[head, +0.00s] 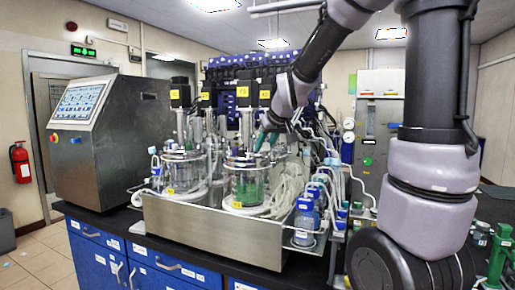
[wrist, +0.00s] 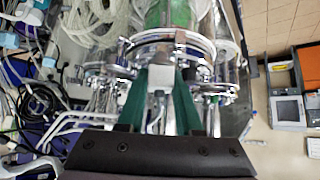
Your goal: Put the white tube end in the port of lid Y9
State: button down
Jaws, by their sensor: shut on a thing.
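My gripper (head: 265,137) is at the front glass vessel with green contents (head: 247,186), around the height of its lid fittings. In the wrist view its two green fingers (wrist: 160,95) are shut on a whitish tube end (wrist: 158,103), which runs back toward the palm. The metal lid (wrist: 172,42) of a vessel lies just beyond the fingertips. A second glass vessel (head: 184,172) stands to the left. Yellow labels (head: 242,91) mark the black motors above, but I cannot read Y9 on any. The port itself is not clear; fingers and fittings crowd the lid.
Both vessels stand in a steel tray (head: 215,232) on a dark bench with blue drawers (head: 150,281). Coiled clear tubing (head: 283,188) and small blue-capped bottles (head: 305,215) crowd the right side. A steel console (head: 110,150) stands at left.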

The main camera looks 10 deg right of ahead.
jog(key=w, duration=0.2)
jog(key=w+f, duration=0.1)
jog(key=w+a, duration=0.1)
jog(key=w, duration=0.1)
jog(key=shift+w+f, duration=0.2)
jog(key=shift+w, duration=0.1)
jog(key=shift+f, duration=0.1)
